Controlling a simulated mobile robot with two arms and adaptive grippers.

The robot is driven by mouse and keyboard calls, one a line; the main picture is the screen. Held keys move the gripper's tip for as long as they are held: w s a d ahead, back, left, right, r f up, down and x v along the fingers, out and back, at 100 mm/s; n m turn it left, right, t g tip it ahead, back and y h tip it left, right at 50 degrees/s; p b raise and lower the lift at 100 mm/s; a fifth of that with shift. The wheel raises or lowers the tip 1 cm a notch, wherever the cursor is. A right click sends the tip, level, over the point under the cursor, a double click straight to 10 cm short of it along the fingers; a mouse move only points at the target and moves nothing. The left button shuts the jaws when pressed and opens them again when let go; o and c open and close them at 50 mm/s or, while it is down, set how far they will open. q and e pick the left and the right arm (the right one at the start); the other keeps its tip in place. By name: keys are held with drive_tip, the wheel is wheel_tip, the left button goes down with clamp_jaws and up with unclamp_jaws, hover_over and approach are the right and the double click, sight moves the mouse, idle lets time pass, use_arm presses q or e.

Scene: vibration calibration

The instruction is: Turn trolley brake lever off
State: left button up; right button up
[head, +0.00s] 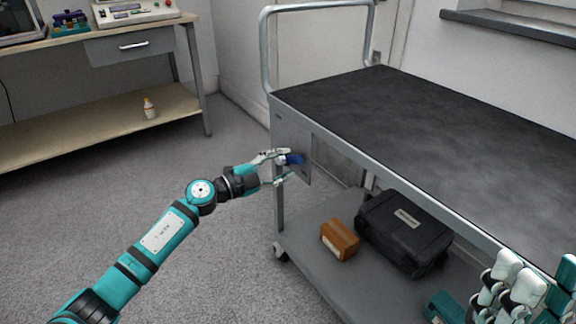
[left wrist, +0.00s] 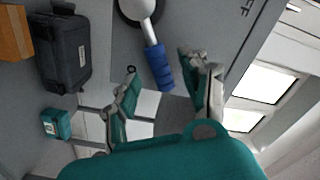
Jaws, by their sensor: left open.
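The brake lever (head: 296,158) is a short lever with a blue grip on the grey side panel of the trolley (head: 289,118). In the left wrist view the blue grip (left wrist: 160,70) hangs from a light metal arm on a round dark pivot, tilted slightly. My left gripper (head: 287,165) is open at the panel, its fingers on either side of the blue grip. In the left wrist view a gap shows between the grip and each finger. In the head view the gripper partly hides the lever. My right gripper (head: 512,285) is at the lower right; its fingers overlap in view.
The trolley's lower shelf (head: 318,208) holds a brown box (head: 340,240), a black case (head: 405,232) and a small teal box (head: 445,307). Its dark top (head: 420,120) is bare. A workbench (head: 60,128) stands at the left. Floor between bench and trolley is clear.

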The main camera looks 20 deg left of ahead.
use_arm(q)
drive_tip(key=shift+x, duration=1.05)
clamp_jaws()
